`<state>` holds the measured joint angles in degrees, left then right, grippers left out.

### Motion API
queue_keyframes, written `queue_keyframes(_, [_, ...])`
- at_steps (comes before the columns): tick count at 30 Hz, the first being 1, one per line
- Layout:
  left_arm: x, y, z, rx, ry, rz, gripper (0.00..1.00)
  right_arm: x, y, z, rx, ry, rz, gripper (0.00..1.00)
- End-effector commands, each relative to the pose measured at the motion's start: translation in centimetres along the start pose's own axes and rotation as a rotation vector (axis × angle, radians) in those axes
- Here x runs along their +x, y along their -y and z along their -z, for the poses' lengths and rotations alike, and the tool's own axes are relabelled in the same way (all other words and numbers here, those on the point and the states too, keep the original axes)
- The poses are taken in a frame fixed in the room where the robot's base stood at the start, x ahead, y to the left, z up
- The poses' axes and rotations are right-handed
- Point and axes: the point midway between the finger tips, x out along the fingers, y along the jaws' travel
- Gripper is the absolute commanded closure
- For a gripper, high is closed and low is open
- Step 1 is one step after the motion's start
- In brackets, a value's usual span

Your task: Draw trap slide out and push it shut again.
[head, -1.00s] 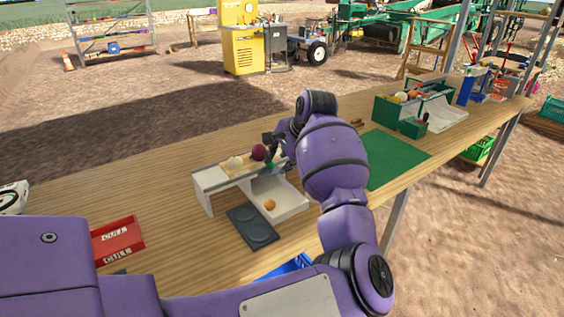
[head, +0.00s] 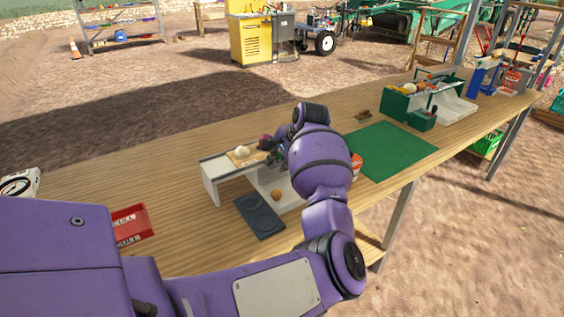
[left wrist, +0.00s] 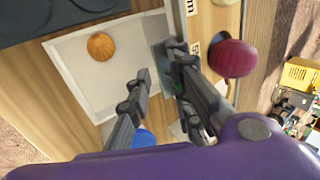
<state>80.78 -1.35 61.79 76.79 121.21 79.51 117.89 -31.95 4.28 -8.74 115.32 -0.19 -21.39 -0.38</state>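A small white stand (head: 216,178) with a wood-toned top holds a pale onion (head: 241,152) and a red onion (head: 265,142). The red onion also shows at right in the left wrist view (left wrist: 233,58). Below the top is a white tray (left wrist: 70,62) with an orange-brown onion (left wrist: 101,46) in it. My left gripper (left wrist: 160,62) is open at the stand, with its fingers apart. One finger is beside the stand's edge next to a dark greenish piece; I cannot tell whether they touch. The trap slide is not clearly distinguishable, and my wrist hides this area in the head view.
A dark two-ring plate (head: 259,215) lies before the stand, and a red cull tray (head: 130,224) is at left. A green mat (head: 392,150) is right of my arm. Green bins (head: 397,104) stand farther back. The bench behind the stand is mostly clear.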

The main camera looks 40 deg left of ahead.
Motion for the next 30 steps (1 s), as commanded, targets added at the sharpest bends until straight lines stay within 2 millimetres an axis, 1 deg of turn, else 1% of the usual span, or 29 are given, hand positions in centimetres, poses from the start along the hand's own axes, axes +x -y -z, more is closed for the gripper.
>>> queue_keyframes(1, [0.0, -0.07, 0.01, 0.0, 0.0, -0.002, 0.92, 0.0, 0.01, -0.02, 0.0, 0.0, 0.0, 0.47])
queue_keyframes(3, [0.01, -0.1, 0.01, 0.0, 0.0, -0.003, 1.0, 0.0, 0.01, -0.02, 0.0, 0.0, 0.0, 0.47])
queue_keyframes(24, [0.08, -0.03, -0.05, -0.001, 0.001, -0.001, 1.0, -0.02, 0.02, -0.04, 0.0, 0.001, 0.0, 0.47])
queue_keyframes(25, [0.08, -0.02, -0.06, -0.001, 0.001, -0.001, 0.98, -0.02, 0.02, -0.03, 0.0, 0.0, 0.0, 0.47])
queue_keyframes(26, [0.09, -0.02, -0.06, -0.001, 0.001, -0.001, 0.94, -0.02, 0.03, -0.03, 0.0, 0.0, 0.0, 0.47])
queue_keyframes(30, [0.13, -0.03, -0.09, -0.001, 0.001, -0.001, 0.76, -0.02, 0.02, -0.04, 0.0, 0.0, 0.0, 0.47])
